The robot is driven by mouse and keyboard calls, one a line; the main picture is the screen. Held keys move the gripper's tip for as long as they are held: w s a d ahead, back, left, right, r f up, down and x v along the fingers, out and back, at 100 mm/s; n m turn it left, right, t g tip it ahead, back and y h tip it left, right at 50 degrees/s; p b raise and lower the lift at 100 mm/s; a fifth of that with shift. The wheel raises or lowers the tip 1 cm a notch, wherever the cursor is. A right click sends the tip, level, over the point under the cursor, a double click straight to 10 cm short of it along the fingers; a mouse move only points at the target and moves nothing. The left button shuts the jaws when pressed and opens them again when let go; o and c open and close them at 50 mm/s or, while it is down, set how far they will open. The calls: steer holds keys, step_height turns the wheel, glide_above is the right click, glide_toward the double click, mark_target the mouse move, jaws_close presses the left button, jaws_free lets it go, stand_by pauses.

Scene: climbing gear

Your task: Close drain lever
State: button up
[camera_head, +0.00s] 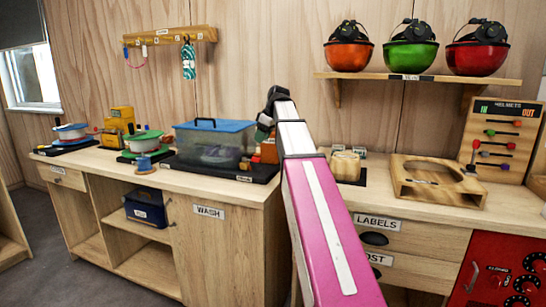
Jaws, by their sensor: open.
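A clear tub (207,150) with a blue lid (214,126) stands on a black base on the wooden counter, above the WASH label. An orange part (268,152) sits by the tub's right end, partly hidden behind my arm. I cannot make out a drain lever clearly, nor its position. My gripper (264,127) is at the end of my pink and white arm, dark and small, near the tub's upper right corner. It is open, with nothing seen in it. I cannot tell whether it touches anything.
Rope spools and a yellow device (120,123) stand left of the tub. Right of my arm are small wooden blocks (345,165) and a wooden tray (402,190). A shelf (420,77) with three helmets hangs above. A peg rail (170,36) is on the back wall.

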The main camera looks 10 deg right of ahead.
mark_target(256, 158)
steer(key=x, duration=0.6)
steer(key=d+x, duration=0.1)
steer(key=x, duration=0.2)
steer(key=shift+w+f, duration=0.15)
steer(key=shift+f, duration=0.4)
jaws_close()
